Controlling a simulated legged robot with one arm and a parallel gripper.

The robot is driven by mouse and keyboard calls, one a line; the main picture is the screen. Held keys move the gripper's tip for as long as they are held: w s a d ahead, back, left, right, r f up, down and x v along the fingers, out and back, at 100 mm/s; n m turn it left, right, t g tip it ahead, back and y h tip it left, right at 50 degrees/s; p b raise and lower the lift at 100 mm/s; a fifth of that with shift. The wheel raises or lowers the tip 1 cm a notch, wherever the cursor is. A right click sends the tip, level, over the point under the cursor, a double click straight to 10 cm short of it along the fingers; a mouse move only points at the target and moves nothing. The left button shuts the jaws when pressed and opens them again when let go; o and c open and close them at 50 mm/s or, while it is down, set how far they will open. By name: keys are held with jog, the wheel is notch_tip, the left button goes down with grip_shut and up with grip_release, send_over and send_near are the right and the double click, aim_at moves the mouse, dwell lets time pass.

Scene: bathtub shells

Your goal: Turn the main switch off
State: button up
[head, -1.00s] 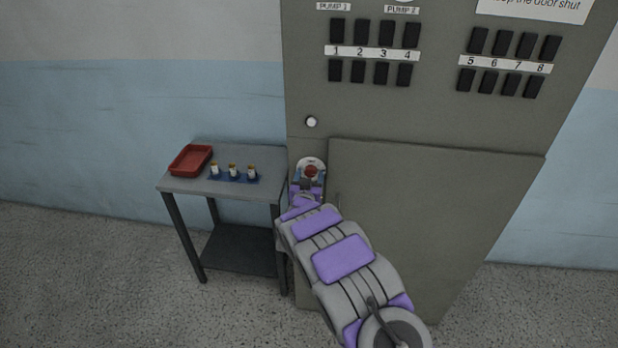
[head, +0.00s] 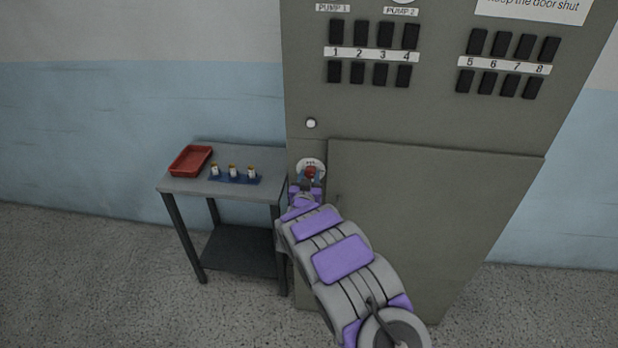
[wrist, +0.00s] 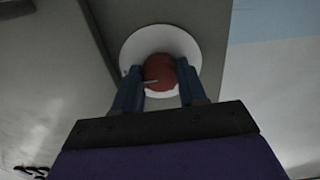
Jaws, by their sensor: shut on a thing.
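The main switch is a red knob (wrist: 160,73) on a round white plate (wrist: 135,45) on the grey cabinet. In the head view the red knob (head: 311,172) shows at the cabinet's left side, below a small white round button. My gripper (wrist: 158,84) has one blue finger on each side of the knob and is shut on it. A short pale line shows on the knob's face in the wrist view. The knob's lower part is hidden by my gripper in the head view, and its position marks cannot be read.
The grey cabinet (head: 430,120) carries several black switches in numbered rows above, and a closed lower door (head: 440,220) right of the knob. A small table (head: 208,187) stands left, with a red tray (head: 191,160) and several small fuses on a blue strip (head: 222,180).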

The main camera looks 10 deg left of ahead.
jog(key=shift+r, duration=0.1)
jog(key=n+p, duration=0.3)
jog(key=shift+a+r+p, duration=0.1)
jog(key=shift+r+p, duration=0.05)
jog(key=shift+p, duration=0.15)
jog(key=n+p, duration=0.3)
jog(key=n, duration=0.1)
jog(key=shift+n, duration=0.3)
jog(key=n+p, duration=0.3)
jog(key=n, duration=0.2)
jog(key=n+p, duration=0.1)
jog(key=n, duration=0.4)
jog(key=shift+p, duration=0.3)
jog(key=shift+f+n, duration=0.2)
jog(key=shift+n, duration=0.1)
jog(key=shift+s, duration=0.1)
